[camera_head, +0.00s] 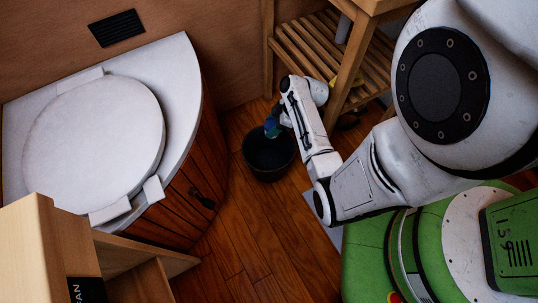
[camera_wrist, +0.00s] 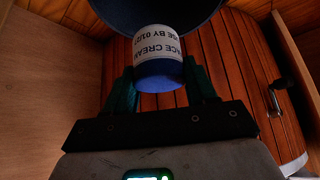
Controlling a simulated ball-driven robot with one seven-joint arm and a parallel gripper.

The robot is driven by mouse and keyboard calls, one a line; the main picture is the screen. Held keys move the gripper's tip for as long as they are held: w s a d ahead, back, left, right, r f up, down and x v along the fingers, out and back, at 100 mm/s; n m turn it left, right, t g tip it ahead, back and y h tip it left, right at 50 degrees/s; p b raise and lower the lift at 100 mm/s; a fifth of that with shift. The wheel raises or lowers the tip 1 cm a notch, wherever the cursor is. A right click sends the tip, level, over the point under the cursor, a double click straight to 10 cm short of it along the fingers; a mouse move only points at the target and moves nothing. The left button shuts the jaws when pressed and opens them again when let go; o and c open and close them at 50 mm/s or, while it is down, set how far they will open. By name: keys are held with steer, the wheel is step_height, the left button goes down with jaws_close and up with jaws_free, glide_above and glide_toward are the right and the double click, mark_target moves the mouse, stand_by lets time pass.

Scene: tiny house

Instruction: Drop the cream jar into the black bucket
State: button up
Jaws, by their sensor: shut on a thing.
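The cream jar (camera_wrist: 158,62) is white with dark lettering and a blue end. My gripper (camera_wrist: 162,92) is shut on it, one finger on each side. In the head view my gripper (camera_head: 278,122) is at the far rim of the black bucket (camera_head: 270,160), with the jar a small blue and white patch, partly hidden by my arm. The bucket stands on the wooden floor. In the wrist view the bucket (camera_wrist: 120,12) is a dark curved shape behind the jar's far end. Whether the jar is over the opening is hard to tell.
A white toilet seat (camera_head: 90,145) on a wood-panelled cabinet stands left of the bucket. A slatted wooden shelf (camera_head: 310,45) stands behind and to the right. A light wooden unit (camera_head: 40,245) is at the lower left. Floor (camera_head: 265,240) in front of the bucket is clear.

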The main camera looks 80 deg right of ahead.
steer(key=shift+f+b, duration=2.75)
steer(key=shift+f, duration=0.2)
steer(key=o, duration=1.2)
steer(key=shift+c, duration=0.2)
